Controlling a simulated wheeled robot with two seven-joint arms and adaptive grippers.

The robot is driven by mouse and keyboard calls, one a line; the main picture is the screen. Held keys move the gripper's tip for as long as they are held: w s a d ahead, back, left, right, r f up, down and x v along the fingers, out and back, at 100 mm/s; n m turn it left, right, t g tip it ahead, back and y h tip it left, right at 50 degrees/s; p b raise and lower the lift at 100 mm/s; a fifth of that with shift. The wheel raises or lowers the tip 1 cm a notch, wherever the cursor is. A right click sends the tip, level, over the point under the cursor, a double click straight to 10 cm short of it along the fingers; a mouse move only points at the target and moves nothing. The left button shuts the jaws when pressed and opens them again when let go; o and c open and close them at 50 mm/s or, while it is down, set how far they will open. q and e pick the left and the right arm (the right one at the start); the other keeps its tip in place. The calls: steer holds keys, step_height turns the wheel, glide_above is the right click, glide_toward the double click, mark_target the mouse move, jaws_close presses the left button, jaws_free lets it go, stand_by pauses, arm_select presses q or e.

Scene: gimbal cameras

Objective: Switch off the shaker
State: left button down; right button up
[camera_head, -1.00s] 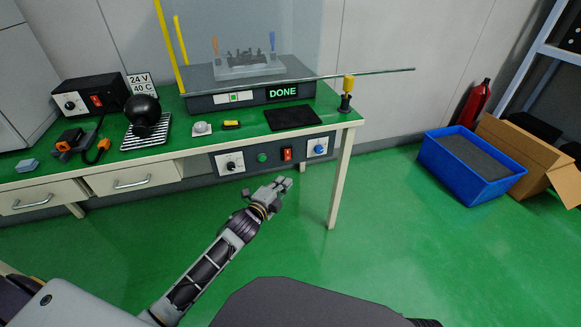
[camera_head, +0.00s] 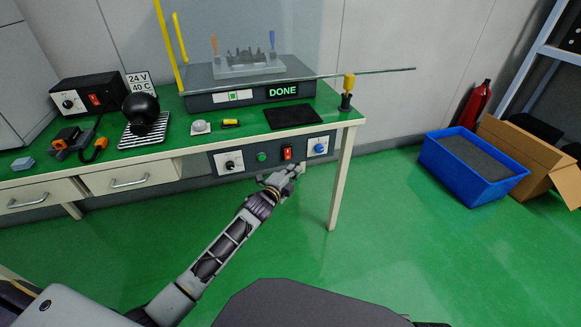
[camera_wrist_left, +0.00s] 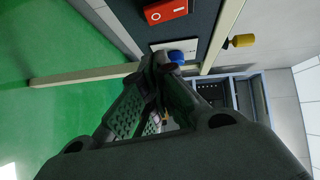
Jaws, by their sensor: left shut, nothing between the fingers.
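The shaker (camera_head: 200,102) stands on the green bench, its display (camera_head: 282,91) reading DONE. On the grey panel (camera_head: 242,163) under the bench edge are a black knob (camera_head: 230,166), a green button (camera_head: 262,157), a red rocker switch (camera_head: 287,153) and a blue knob (camera_head: 320,148). My left gripper (camera_head: 297,168) is shut and empty, just below the red switch in the head view. In the left wrist view the red switch (camera_wrist_left: 166,11) and blue knob (camera_wrist_left: 176,57) lie beyond the fingers (camera_wrist_left: 157,62). Contact cannot be told. My right gripper is out of view.
A bench leg (camera_head: 340,185) stands right of my gripper. A blue bin (camera_head: 468,170) is on the floor.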

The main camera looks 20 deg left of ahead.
mark_target(288, 154)
arm_select(q)
steer(key=w, duration=0.1)
steer(key=w+a+b, duration=0.1)
steer(key=w+a, duration=0.1)
steer(key=shift+w+f, duration=0.3)
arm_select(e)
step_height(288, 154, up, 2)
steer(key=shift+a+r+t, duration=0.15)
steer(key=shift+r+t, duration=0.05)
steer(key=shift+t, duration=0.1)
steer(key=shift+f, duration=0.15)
arm_select(q)
steer(key=shift+a, duration=0.1)
steer(key=shift+w+a+f+m+t+b, duration=0.2)
steer(key=shift+w+m+t+b, duration=0.1)
steer(key=shift+b, duration=0.5)
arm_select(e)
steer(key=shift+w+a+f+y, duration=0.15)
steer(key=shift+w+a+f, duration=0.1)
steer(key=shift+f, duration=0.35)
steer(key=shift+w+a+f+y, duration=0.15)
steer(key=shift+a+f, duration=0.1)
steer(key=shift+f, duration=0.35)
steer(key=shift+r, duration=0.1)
